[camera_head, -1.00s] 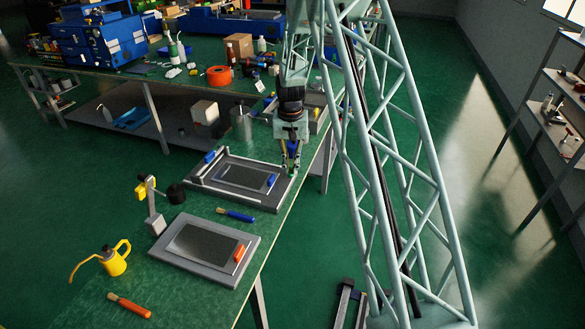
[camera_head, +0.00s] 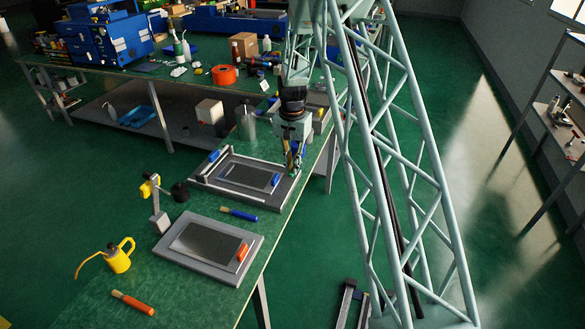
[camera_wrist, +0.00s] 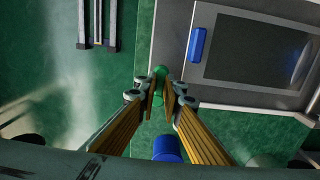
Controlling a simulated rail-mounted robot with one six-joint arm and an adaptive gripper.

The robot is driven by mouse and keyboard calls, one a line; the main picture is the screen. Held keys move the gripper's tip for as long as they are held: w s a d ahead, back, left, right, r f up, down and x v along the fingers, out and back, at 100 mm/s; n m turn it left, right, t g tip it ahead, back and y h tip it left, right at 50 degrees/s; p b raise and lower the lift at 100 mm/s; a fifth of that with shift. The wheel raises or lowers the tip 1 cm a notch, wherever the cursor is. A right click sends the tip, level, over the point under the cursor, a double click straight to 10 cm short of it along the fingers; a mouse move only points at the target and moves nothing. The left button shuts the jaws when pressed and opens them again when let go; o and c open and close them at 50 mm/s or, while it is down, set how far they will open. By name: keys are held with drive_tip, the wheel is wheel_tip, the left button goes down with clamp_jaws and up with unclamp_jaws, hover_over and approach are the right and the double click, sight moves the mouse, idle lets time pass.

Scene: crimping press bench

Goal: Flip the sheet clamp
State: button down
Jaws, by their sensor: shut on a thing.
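My gripper (camera_head: 297,172) is at the right edge of the far fixture plate (camera_head: 205,178), pointing down. In the wrist view its two fingers (camera_wrist: 163,84) are closed together around a small green knob (camera_wrist: 160,71), which seems to be the sheet clamp's handle. The rest of the clamp is mostly hidden by the fingers, so I cannot tell its angle. The plate also shows in the wrist view (camera_wrist: 170,40), with a dark sheet (camera_wrist: 250,47) and a blue bar (camera_wrist: 197,44) beside it. A blue cylinder (camera_wrist: 167,148) shows below the fingers, partly hidden.
A blue-handled tool (camera_head: 239,214) lies between the far plate and a nearer plate (camera_head: 180,262) with an orange bar (camera_head: 242,252). A yellow oil can (camera_head: 118,259), a stand with a black knob (camera_head: 160,220) and an orange-handled tool (camera_head: 132,303) are at left. The bench edge is close at right.

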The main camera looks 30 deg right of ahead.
drive_tip(key=shift+w, duration=0.1)
drive_tip(key=c, duration=2.7)
unclamp_jaws()
drive_tip(key=shift+c, duration=0.2)
drive_tip(key=shift+r, duration=0.1)
wheel_tip(320, 180, up, 12)
